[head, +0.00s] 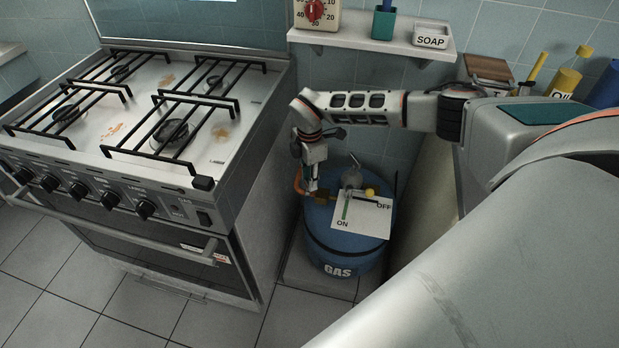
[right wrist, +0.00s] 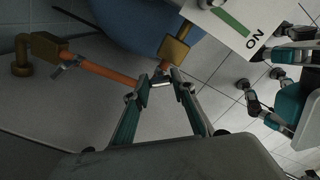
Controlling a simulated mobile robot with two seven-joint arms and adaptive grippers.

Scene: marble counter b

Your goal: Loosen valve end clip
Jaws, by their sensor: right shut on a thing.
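The orange hose (right wrist: 112,77) runs from a brass wall fitting (right wrist: 47,48) to the brass valve (right wrist: 174,49) at the gas bottle; its curve also shows in the head view (head: 298,181). The valve end clip (right wrist: 159,78) is a small metal piece where the hose meets the valve. My right gripper (right wrist: 160,90) is shut on this clip, its fingertips partly covering it. In the head view the right gripper (head: 311,186) points down at the left of the bottle top, and the clip is too small to make out. My left gripper (right wrist: 262,82) shows at the wrist view's right edge, open and empty.
The blue gas bottle (head: 340,250) stands in a narrow gap beside the stove (head: 240,185). A white ON/OFF card (head: 362,216) is on its top. A second clip (right wrist: 66,70) sits at the wall end of the hose. A shelf (head: 370,43) is above my right arm.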

